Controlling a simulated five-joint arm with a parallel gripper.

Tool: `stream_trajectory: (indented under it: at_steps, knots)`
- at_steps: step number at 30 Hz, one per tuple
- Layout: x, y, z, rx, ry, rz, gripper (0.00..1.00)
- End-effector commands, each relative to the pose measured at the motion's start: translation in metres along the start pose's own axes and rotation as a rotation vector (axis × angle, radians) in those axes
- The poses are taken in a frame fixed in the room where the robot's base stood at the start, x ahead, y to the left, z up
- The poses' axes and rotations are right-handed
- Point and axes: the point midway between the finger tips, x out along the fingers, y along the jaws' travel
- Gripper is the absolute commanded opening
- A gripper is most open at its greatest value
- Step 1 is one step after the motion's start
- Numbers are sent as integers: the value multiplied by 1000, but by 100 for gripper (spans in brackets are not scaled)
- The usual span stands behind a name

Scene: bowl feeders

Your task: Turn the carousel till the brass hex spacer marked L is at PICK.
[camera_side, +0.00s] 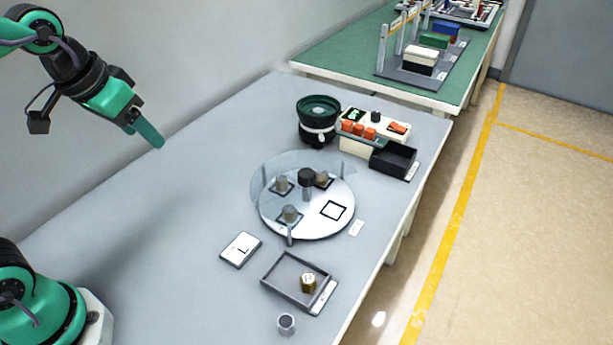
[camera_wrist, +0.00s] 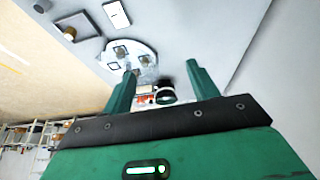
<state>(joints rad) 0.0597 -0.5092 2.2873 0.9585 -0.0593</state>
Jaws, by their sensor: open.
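The carousel (camera_side: 318,226) is a pale round disc with a black centre knob (camera_side: 306,177). Three dull grey-brown spacers stand on its outlined squares: one at left (camera_side: 282,184), one at the back (camera_side: 323,180), one at front (camera_side: 290,214). A clear cover seems to lie over its back left part. The front right square (camera_side: 334,210) is empty. Marks on the spacers are not legible. A small white label (camera_side: 356,228) lies beside the disc, its text unreadable. My gripper (camera_wrist: 162,88) is open and empty, high up and left of the carousel, which also shows in the wrist view (camera_wrist: 142,48).
A card marked L (camera_side: 240,249) lies in front of the carousel. A tray (camera_side: 276,279) holds a brass hex piece (camera_side: 308,283); a grey piece (camera_side: 286,323) stands nearby. A black bowl feeder (camera_side: 318,115), button box (camera_side: 354,145) and black bin (camera_side: 393,158) stand behind. The table's left is clear.

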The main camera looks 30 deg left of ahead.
Motion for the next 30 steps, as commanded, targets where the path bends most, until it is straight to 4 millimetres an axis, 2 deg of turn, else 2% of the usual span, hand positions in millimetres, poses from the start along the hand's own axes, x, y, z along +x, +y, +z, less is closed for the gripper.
stream_trajectory:
  at_steps: [3,14,23,30]
  knots:
    - [5,9,-23,0,-37,7,59]
    - [31,39,-85,-3,-135,17,59]
    - [69,71,-127,-4,-216,15,59]
    - [108,100,-153,-2,-281,8,59]
